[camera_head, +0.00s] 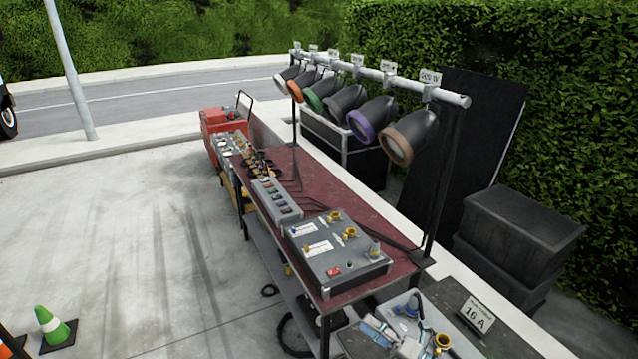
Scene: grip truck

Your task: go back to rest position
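I cannot clearly make out either of my grippers in the head view. No arm comes in from the left. Pale grey-blue parts (380,332) show at the bottom edge, right of the middle; I cannot tell whether they belong to my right gripper or to the gear there. The long table (345,190) with a dark red top runs away from me. A grey control box (336,262) with yellow sockets and a red switch sits on its near end. No thing is seen held.
A row of several stage lamps (410,136) hangs from a bar behind the table. Black cases (518,235) and a sign marked 16 A (478,314) are at the right. A red machine (222,125) stands at the far end. A green cone (55,328) is at lower left; open pavement lies left.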

